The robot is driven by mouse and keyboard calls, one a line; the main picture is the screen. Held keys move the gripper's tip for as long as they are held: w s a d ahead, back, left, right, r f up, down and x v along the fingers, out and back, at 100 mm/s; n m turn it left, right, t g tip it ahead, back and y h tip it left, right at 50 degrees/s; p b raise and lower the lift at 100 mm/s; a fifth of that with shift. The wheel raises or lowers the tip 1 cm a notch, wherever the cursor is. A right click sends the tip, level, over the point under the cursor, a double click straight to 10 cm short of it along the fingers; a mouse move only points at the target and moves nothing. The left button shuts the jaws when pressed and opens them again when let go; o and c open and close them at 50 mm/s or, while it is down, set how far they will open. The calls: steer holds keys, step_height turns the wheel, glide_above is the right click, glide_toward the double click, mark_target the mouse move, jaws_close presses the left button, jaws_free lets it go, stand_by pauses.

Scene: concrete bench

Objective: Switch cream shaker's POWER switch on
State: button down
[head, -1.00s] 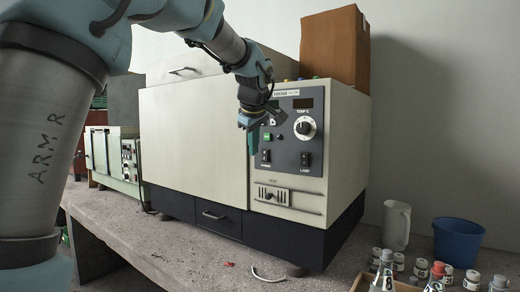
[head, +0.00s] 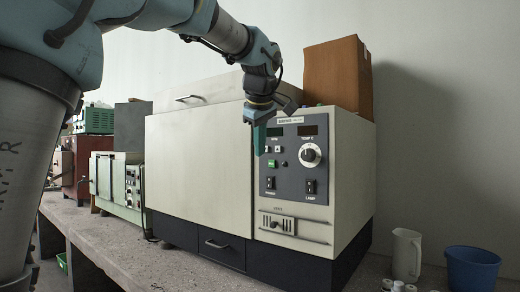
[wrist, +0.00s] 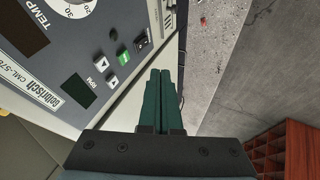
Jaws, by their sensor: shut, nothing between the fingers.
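The cream shaker (head: 200,160) stands on the concrete bench with a dark control panel on its right front. The POWER switch (head: 270,184) is a black rocker low on the panel's left side; its position is too small to read. A black rocker also shows at the panel's edge in the wrist view (wrist: 141,43), near the fingertips. My gripper (head: 259,153) points down in front of the panel's upper left edge, above the POWER switch in the picture. Its green fingers are shut together and empty, as the wrist view shows (wrist: 160,72).
A LAMP switch (head: 310,186) and a round TEMP knob (head: 311,154) are right of it, and a green button (head: 271,164) is just above. A cardboard box (head: 338,75) sits on top of the shaker. A white jug (head: 406,254) and blue bucket (head: 471,268) stand at right.

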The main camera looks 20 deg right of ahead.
steer(key=shift+r+p, duration=0.15)
steer(key=shift+p, duration=0.6)
steer(key=shift+p, duration=0.85)
steer(key=f+p, duration=0.2)
steer(key=p, duration=0.1)
steer(key=shift+s+a+p, duration=0.1)
steer(key=shift+p, duration=0.2)
